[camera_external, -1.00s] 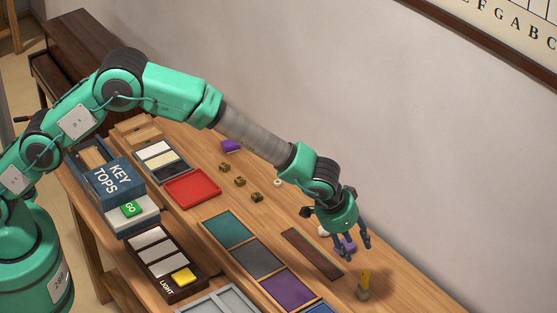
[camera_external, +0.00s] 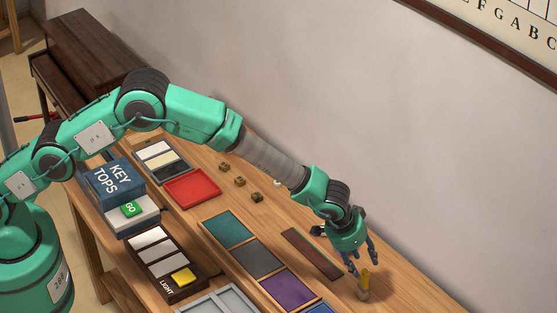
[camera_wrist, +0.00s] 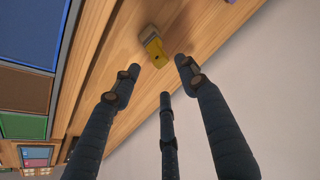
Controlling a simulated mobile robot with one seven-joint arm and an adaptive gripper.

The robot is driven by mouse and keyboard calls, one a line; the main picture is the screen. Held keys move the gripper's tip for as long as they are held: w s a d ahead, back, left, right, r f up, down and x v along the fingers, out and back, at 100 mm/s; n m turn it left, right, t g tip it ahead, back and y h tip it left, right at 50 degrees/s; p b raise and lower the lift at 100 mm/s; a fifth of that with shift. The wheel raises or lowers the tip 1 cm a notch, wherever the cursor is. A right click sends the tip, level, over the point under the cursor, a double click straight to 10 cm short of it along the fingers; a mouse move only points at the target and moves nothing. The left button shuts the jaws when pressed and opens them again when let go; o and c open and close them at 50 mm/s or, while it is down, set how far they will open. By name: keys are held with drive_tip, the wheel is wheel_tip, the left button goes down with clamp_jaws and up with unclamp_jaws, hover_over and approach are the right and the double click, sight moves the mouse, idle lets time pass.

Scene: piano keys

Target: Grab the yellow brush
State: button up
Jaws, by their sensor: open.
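The yellow brush (camera_external: 366,279) stands on the wooden table near its right end in the external view, with a yellow handle up and a pale grey-brown lower end. In the wrist view the yellow brush (camera_wrist: 154,47) lies just beyond my fingertips, between the two outer fingers. My gripper (camera_external: 364,265) is open and empty. Its fingertips are close to the top of the brush, just above and beside it. I cannot tell from the views whether any finger touches it. The wrist view shows the three dark fingers of my gripper (camera_wrist: 157,80) spread apart.
A dark brown strip (camera_external: 312,254) lies left of the brush. Coloured panels, including a purple one (camera_external: 289,292), lie nearer the front. A red tray (camera_external: 192,188) and small dark blocks (camera_external: 240,182) are farther left. The wall (camera_external: 400,160) rises behind the table.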

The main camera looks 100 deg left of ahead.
sight(366, 271)
idle(0.4)
drive_tip(key=shift+x, duration=2.65)
drive_tip(key=shift+s+a, duration=0.1)
drive_tip(key=shift+a, duration=0.05)
clamp_jaws()
